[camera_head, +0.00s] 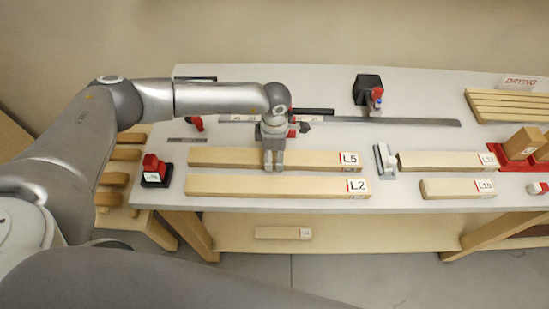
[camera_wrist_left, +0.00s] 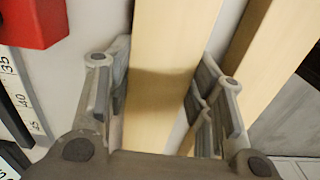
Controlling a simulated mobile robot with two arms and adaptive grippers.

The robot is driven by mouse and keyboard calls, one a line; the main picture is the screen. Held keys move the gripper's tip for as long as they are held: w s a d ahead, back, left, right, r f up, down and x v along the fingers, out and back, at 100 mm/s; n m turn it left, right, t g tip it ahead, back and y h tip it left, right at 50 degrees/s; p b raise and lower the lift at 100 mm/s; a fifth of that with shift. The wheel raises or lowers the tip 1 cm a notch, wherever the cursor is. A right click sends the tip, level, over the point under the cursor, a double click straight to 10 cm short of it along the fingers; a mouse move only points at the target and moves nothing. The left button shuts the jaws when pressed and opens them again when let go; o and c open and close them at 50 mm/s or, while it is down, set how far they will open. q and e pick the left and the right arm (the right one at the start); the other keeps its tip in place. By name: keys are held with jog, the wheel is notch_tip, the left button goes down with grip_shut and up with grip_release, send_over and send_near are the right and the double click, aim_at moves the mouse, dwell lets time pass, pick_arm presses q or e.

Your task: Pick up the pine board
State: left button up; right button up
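Several pale wooden boards lie on the white bench; I cannot tell which of them is meant by the pine board. The long board marked L5 (camera_head: 225,157) lies behind a similar board marked L2 (camera_head: 235,186). My left gripper (camera_head: 273,165) points down over the middle of L5. In the left wrist view its fingers (camera_wrist_left: 165,95) stand open, one on each side of the board (camera_wrist_left: 165,50), with a gap showing on the right side. The second board (camera_wrist_left: 265,60) runs alongside. My right gripper is not in view.
Behind L5 lie a long metal rule (camera_head: 410,122) and a dark-handled tool (camera_head: 312,111). A red-and-black block (camera_head: 153,172) stands at the left end. A grey-white tool (camera_head: 385,160) stands right of L5, by further boards (camera_head: 440,161). A short board (camera_head: 283,233) lies on the lower shelf.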

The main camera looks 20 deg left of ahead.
pick_arm(q)
jog(key=c, duration=0.6)
jog(key=shift+o, duration=0.2)
jog(key=shift+w, duration=0.1)
jog(key=shift+r+b, duration=0.5)
jog(key=shift+b, duration=0.05)
jog(key=shift+s+d+r+b, duration=0.1)
jog(key=shift+r+b, duration=0.3)
jog(key=shift+r, duration=0.25)
jog(key=shift+s+d+r+b, duration=0.1)
jog(key=shift+r+b, duration=0.3)
jog(key=shift+r, duration=0.2)
jog(key=s+d+r+b, duration=0.6)
jog(key=s+r, duration=0.4)
jog(key=s, duration=0.2)
jog(key=s+a+f+m, duration=0.1)
jog(key=a+f+m, duration=0.1)
jog(key=a+m, duration=0.9)
jog(key=m, duration=1)
jog(key=shift+s+f, duration=0.3)
jog(key=shift+s, duration=0.1)
